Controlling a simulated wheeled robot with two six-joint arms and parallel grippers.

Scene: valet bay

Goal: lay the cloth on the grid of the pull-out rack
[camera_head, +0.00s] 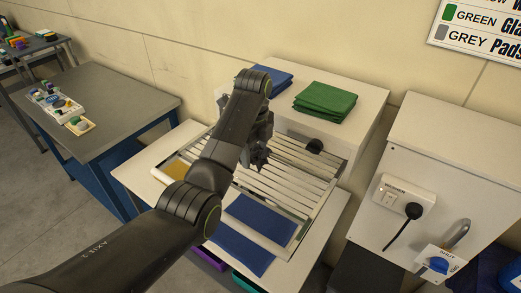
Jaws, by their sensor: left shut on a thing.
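The pull-out rack, a grid of pale slats (290,178) in a metal frame, stands out from the white cabinet. My left gripper (257,163) points down over the rear left part of the grid. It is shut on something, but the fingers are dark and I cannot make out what. A blue cloth (264,217) shows at the front of the rack, with the pale front rail crossing over it. I cannot tell whether it lies on the grid or under it. A yellow piece (175,170) shows at the rack's left, partly hidden by my arm. My right gripper is not in view.
Folded green cloths (325,101) and blue cloths (274,79) lie on the cabinet top (360,93). A dark knob (315,146) sits behind the grid. A white cabinet with a socket (389,197) stands right. A grey table (100,98) with small items stands left.

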